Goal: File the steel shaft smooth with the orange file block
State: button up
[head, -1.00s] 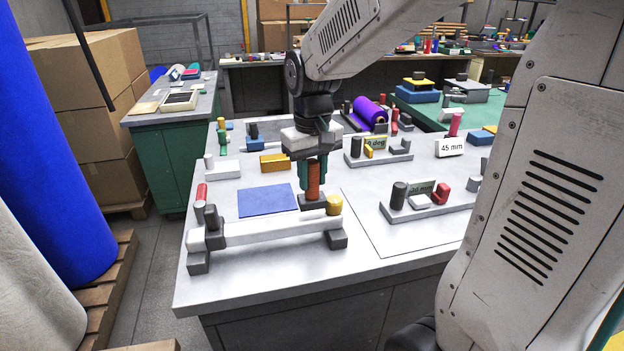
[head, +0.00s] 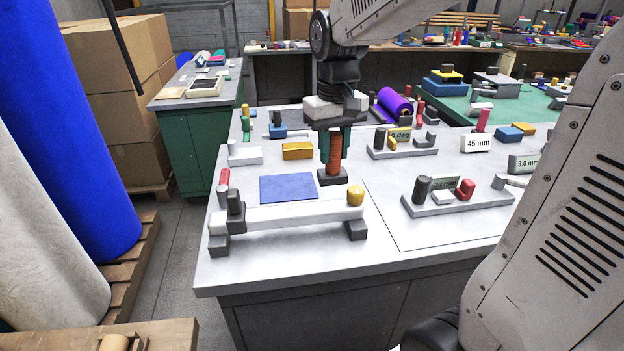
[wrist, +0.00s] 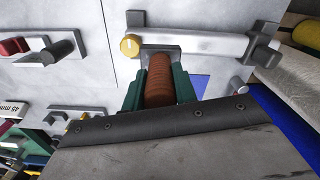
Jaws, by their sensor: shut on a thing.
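The steel shaft (head: 290,215) is a pale bar lying across dark end supports near the table's front edge, with a yellow knob (head: 355,195) at its right end. My gripper (head: 333,155) is shut on the orange file block (head: 334,150), a ribbed rust-orange grip on a dark base (head: 333,177). The block is upright. In the head view its base shows behind and above the shaft, near the knob end, with a gap in the picture. In the wrist view the base (wrist: 160,50) overlaps the shaft's edge (wrist: 205,45); contact cannot be told.
A blue mat (head: 289,188) lies behind the shaft. A yellow block (head: 297,151) stands farther back. A fixture with dark and red pegs (head: 455,203) is to the right. Boxes and fabric rolls stand left of the table.

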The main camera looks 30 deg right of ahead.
jog(key=w+a, duration=0.3)
jog(key=a, duration=0.7)
jog(key=shift+w+a+f, duration=0.25)
jog(key=shift+a+f, duration=0.05)
jog(key=shift+f, duration=2.4)
jog(key=shift+f, duration=0.65)
jog(key=shift+d, duration=0.15)
jog(key=shift+s+d+r, duration=0.1)
jog(key=shift+s+d, duration=0.1)
jog(key=shift+d, duration=0.35)
jog(key=shift+s+d+r, duration=0.1)
jog(key=shift+s+d, duration=0.1)
jog(key=shift+d, duration=0.3)
